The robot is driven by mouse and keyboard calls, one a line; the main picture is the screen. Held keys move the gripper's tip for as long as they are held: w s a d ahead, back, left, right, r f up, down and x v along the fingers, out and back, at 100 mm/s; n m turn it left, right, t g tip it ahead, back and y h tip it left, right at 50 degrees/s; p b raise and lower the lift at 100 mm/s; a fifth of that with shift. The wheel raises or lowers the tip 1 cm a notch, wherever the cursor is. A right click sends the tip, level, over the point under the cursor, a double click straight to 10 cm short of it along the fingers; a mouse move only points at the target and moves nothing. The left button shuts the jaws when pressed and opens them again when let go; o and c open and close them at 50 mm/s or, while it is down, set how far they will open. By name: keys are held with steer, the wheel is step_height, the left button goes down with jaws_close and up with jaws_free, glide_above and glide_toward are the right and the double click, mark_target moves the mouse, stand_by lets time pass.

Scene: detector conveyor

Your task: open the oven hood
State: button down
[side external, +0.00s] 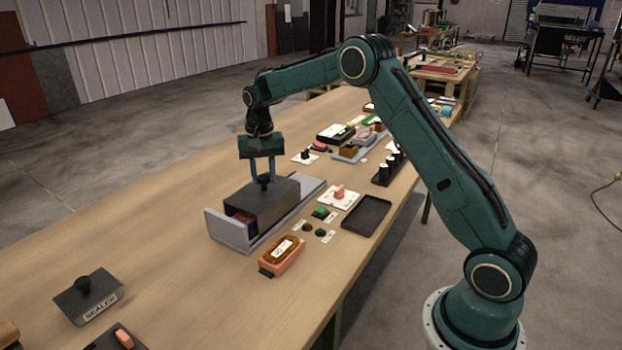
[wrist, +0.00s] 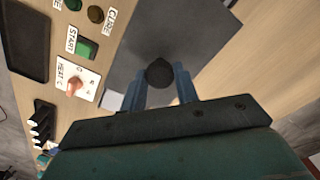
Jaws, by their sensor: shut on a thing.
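The oven hood is a dark grey box (side external: 268,203) with a round black knob on top, and it sits over a light grey bed (side external: 226,232) on the table. My gripper (side external: 264,180) is above the hood, with its blue fingers shut on the knob. In the wrist view the fingers hold the black knob (wrist: 160,73) over the hood's flat grey top (wrist: 190,35). A dark item with a purple patch (side external: 243,221) shows in the hood's open front end. Whether the hood's lower edge touches the bed is hard to tell.
Right of the hood are a green START button (side external: 321,213), a HEAT dial (side external: 340,192) and an empty black tray (side external: 367,215). An orange-brown box (side external: 283,257) lies in front. A SEALER block (side external: 88,298) stands front left. The table left of the hood is clear.

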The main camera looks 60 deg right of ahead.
steer(key=d, duration=1.3)
steer(key=shift+d, duration=0.3)
steer(key=c, duration=1.1)
jaws_free()
steer(key=shift+r, duration=0.1)
step_height(320, 180, up, 14)
steer(key=shift+f, duration=0.15)
